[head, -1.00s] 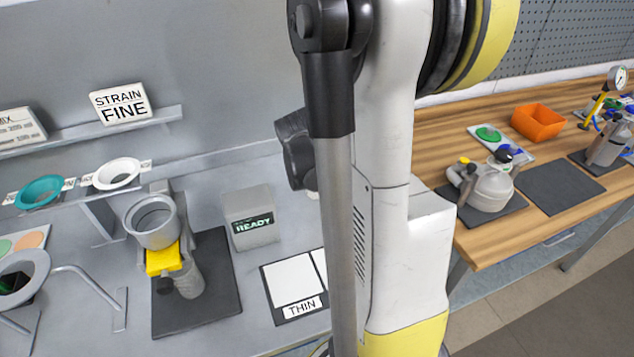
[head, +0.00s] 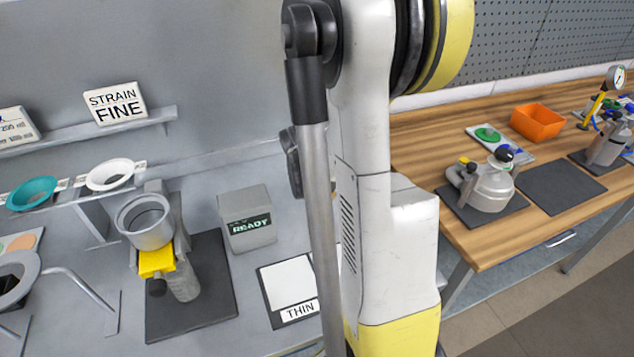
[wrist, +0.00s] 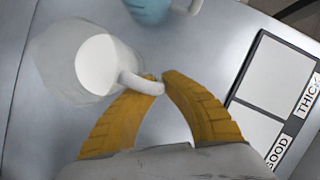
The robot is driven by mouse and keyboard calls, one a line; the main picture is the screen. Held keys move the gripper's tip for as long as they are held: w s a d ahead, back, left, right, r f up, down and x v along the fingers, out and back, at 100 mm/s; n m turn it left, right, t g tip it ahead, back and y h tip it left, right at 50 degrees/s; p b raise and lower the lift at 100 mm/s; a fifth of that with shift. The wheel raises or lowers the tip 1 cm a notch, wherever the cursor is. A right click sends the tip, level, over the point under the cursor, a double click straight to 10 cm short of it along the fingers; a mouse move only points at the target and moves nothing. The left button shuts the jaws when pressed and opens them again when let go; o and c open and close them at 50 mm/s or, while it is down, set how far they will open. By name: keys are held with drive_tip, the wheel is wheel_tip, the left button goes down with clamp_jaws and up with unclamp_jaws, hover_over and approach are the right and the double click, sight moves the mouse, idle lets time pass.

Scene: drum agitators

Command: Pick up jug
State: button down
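The jug (wrist: 60,62) is a clear vessel with white contents (wrist: 97,65), at the upper left of the wrist view. Its pale handle (wrist: 140,82) reaches right to the tips of my gripper (wrist: 162,79). The two yellow fingers are nearly closed at their tips, with the handle's outer part between them and overlapping the left fingertip. They appear shut on the handle. Neither this jug nor my gripper shows in the head view, where my own arm blocks the middle.
A second vessel with teal contents (wrist: 150,10) stands close at the top of the wrist view. A board marked THICK and GOOD (wrist: 237,100) lies at right. In the head view, a READY box (head: 247,220) and a THIN board (head: 268,310) stand on the grey bench.

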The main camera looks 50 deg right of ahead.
drive_tip(key=shift+r, duration=0.2)
drive_tip(key=shift+r+p, duration=1.8)
drive_tip(key=shift+r, duration=2.95)
